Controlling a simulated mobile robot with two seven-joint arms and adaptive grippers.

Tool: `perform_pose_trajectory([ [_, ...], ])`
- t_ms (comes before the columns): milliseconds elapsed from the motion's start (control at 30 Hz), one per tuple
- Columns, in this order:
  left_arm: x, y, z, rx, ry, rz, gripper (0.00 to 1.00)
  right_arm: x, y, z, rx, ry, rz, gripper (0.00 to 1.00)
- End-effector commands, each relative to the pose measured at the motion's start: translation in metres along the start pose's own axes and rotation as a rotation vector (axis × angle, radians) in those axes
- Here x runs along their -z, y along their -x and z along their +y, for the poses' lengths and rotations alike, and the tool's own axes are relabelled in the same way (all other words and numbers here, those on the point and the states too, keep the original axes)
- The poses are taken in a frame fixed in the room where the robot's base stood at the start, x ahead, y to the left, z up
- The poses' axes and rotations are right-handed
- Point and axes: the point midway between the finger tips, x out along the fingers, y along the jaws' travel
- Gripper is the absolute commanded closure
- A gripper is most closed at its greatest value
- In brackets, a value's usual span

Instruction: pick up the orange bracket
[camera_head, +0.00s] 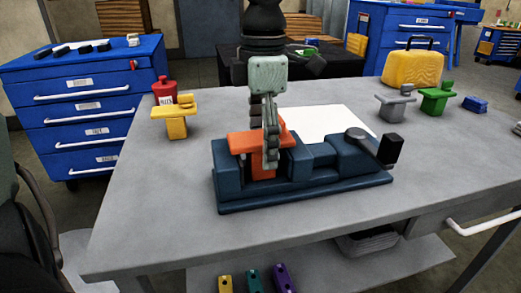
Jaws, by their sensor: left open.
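The orange bracket (245,142) sits upright at the left end of a dark blue vise (325,162) on the grey table (150,213). Its flat top and part of its stem show. My left gripper (270,163) points down from above, in front of the bracket's right part, and hides some of it. Its fingers are open; the view is nearly edge-on, so I cannot tell whether they touch the bracket. My right gripper is not in view.
A yellow bracket (176,120) and a red can (165,91) stand at left. A white sheet (330,122) lies behind the vise. Grey (395,105) and green (436,99) brackets and a yellow case (412,70) stand at right. The table's front left is clear.

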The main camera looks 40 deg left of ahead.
Motion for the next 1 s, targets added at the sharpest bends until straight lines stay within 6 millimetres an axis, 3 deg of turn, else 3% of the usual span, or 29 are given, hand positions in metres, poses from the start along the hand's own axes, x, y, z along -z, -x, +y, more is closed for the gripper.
perform_pose_trajectory([
  [133, 0.0, 0.0001, 0.0, 0.0, 0.0, 0.0, 0.28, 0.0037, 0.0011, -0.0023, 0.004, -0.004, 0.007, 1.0],
  [667, 0.0, 0.0004, 0.0, 0.0, 0.0, 0.0, 0.93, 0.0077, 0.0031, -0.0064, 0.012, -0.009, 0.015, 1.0],
  [1000, -0.0006, 0.005, 0.0004, -0.002, 0.0, -0.002, 0.94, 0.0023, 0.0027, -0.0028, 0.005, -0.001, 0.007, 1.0],
])
